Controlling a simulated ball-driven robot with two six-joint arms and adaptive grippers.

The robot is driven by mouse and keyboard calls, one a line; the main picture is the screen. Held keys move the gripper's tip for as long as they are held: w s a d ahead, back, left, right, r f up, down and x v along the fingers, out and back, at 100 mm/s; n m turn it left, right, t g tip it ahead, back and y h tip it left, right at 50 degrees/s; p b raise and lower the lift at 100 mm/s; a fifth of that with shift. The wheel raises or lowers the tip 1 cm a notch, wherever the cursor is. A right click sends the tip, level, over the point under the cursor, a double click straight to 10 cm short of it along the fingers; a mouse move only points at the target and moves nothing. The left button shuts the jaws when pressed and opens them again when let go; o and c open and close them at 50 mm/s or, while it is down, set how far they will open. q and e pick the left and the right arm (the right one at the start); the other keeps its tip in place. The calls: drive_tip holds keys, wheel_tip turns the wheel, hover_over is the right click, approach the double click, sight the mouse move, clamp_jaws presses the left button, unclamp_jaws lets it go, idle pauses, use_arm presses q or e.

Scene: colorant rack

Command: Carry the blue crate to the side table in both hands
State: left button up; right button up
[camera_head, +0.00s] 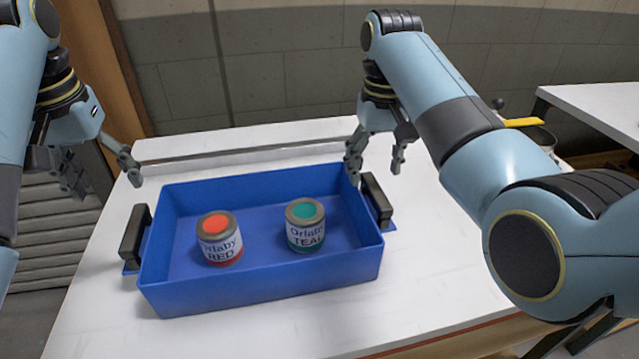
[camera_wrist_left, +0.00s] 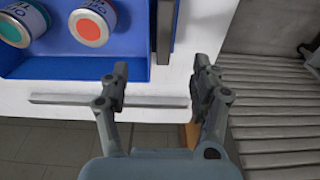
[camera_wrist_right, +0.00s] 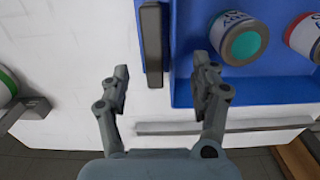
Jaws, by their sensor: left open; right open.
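A blue crate (camera_head: 265,285) stands on a white table. In it are a red paint can (camera_head: 219,240) and a teal paint can (camera_head: 305,226), both upright. The crate has a black left handle (camera_head: 134,235) and a black right handle (camera_head: 377,199). My left gripper (camera_head: 104,178) is open and empty, above and behind the left handle; in the left wrist view that handle (camera_wrist_left: 165,30) lines up between the fingers, apart from them. My right gripper (camera_head: 376,168) is open and empty over the right handle, which shows between its fingers in the right wrist view (camera_wrist_right: 152,45).
Another white-topped table (camera_head: 600,108) stands at the far right; I cannot tell whether it is the side table. A grey slatted surface (camera_head: 45,235) lies left. A grey bar (camera_head: 250,153) runs along the table's back edge. A green-marked can (camera_wrist_right: 8,85) shows in the right wrist view.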

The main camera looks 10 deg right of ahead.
wheel_tip(320, 180, up, 6)
drive_tip(key=shift+f, duration=0.15)
idle(0.4)
